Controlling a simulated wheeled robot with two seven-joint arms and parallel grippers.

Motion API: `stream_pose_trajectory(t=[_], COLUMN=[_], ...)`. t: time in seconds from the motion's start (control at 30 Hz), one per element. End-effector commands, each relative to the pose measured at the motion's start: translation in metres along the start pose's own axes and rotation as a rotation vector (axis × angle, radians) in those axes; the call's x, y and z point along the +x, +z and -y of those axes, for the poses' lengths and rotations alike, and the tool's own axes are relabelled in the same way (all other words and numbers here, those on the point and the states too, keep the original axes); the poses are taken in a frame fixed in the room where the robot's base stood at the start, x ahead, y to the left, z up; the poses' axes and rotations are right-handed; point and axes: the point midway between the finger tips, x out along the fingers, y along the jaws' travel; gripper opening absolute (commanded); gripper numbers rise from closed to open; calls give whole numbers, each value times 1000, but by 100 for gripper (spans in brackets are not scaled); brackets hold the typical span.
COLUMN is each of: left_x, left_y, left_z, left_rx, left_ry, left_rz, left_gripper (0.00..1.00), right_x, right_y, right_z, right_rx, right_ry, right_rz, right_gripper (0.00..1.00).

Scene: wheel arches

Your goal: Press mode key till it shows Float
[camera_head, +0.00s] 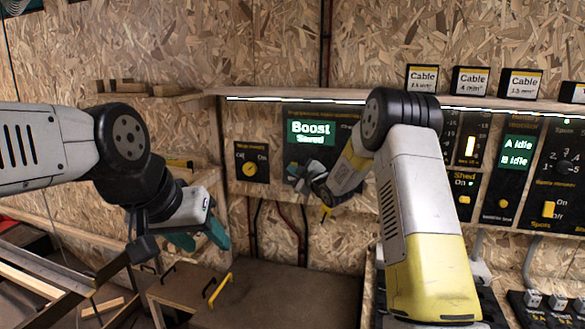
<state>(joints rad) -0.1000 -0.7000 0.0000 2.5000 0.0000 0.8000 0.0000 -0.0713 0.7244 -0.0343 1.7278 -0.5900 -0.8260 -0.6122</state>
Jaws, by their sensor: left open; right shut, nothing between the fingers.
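A black control panel (300,150) on the chipboard wall carries a green display (311,133) that reads "Boost" with "Saved" below it. My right gripper (300,174) is shut and empty, right in front of the panel just below the display. I cannot tell whether it touches the panel. The mode key cannot be made out; the gripper and forearm cover the panel's lower and right parts. My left gripper (198,236) is open and empty, low on the left, away from the panel.
A rotary switch (249,169) marked "Off" and "On" sits left of the panel. More panels stand to the right, one with an "A Idle, B Idle" display (518,152). Cable boxes (471,81) line the shelf above. A brown bench top (285,295) lies below.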

Motion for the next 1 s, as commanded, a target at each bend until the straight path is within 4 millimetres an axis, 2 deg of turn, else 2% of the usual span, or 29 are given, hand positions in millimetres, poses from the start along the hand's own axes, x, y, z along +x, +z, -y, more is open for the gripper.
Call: stream_pose_trajectory(t=[1.0], left_x=[0], left_y=[0], left_z=[0], left_rx=[0], left_ry=[0], left_rz=[0], left_gripper=[49], right_x=[6], right_y=[4], right_z=[-4], right_rx=[1], right_ry=[0], right_rz=[1], right_gripper=[0])
